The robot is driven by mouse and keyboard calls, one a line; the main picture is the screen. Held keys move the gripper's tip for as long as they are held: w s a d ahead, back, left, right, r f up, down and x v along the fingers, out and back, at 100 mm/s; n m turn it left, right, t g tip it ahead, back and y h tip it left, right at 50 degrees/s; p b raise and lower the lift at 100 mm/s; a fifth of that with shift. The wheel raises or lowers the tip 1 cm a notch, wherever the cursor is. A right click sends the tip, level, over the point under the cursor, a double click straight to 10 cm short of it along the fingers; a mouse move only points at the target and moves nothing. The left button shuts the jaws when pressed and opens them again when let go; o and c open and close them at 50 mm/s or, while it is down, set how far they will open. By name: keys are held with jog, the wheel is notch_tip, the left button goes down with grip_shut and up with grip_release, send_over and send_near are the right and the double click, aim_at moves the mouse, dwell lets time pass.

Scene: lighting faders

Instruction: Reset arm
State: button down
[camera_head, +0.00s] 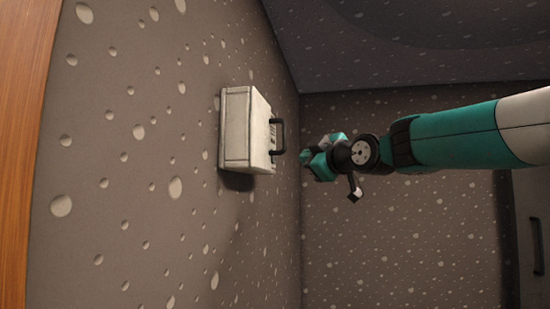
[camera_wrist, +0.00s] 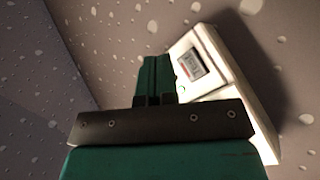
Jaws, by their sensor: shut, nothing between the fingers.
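A white box (camera_head: 238,130) is mounted on the speckled surface at left in the head view, with a black handle (camera_head: 281,136) sticking out of its right side. In the wrist view the white box (camera_wrist: 235,75) shows a small display (camera_wrist: 190,63) and a green light. My gripper (camera_head: 307,157) is in the head view just right of the box and slightly below the handle, with a small gap visible. In the wrist view my gripper (camera_wrist: 157,75) has its teal fingers together, empty, in front of the box's edge. The handle cannot be made out in the wrist view.
Speckled walls surround the box, and a wooden strip (camera_head: 25,130) runs along the far left of the head view. A dark panel with a handle (camera_head: 536,245) stands at lower right. The space below my gripper looks clear.

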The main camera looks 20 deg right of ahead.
jog(key=s+a+f+m+g+y+b, duration=0.1)
jog(key=s+a+f+g+b, duration=0.35)
jog(key=f, duration=0.75)
jog(key=s+a+f+m+g+b, duration=0.15)
jog(key=s+a+f+g, duration=0.45)
jog(key=f, duration=0.7)
jog(key=s+f+m+g+b, duration=0.1)
jog(key=s+f+g, duration=0.3)
jog(key=s+f, duration=0.6)
jog(key=s+f+m+g+h+b, duration=0.1)
jog(key=s+f+m+g+b, duration=0.1)
jog(key=s+f, duration=0.9)
jog(key=s+g+b, duration=0.1)
jog(key=s, duration=0.3)
jog(key=shift+s+a+g, duration=0.2)
jog(key=shift+a+g, duration=0.15)
